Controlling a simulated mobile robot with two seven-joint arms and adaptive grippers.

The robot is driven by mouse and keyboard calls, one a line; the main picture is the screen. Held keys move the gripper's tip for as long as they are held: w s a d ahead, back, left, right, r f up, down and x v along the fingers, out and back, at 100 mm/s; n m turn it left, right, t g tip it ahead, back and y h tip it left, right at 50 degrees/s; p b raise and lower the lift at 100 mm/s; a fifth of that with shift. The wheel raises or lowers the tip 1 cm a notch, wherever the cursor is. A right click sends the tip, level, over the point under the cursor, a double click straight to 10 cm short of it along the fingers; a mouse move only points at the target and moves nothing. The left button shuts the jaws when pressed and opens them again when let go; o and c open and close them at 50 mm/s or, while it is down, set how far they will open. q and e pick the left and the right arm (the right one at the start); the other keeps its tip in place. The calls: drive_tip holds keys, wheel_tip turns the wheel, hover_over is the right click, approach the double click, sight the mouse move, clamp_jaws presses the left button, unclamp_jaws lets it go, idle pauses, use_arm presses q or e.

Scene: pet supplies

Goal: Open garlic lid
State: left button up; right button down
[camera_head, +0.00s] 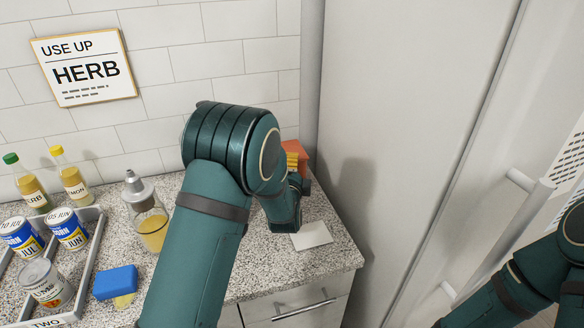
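No jar or lid that I can read as garlic is in view. My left arm reaches up across the middle of the counter and bends down near its right end. That arm hides its own gripper almost wholly, so its fingers and any hold cannot be made out. An orange and yellow item (294,152) shows partly behind this arm, beside the tall grey panel; what it is cannot be told. My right arm shows at the lower right, and its gripper is outside the view.
A white tray (88,262) holds several cans at the left. Two bottles (32,188), (72,183), a metal-topped jar (151,226) and a blue-topped sponge (115,283) stand nearby. A pale card (311,235) lies near the counter's right edge. A tall grey panel (400,110) bounds the right.

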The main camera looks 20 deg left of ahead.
use_arm(q)
clamp_jaws()
drive_tip(key=shift+r, duration=0.1)
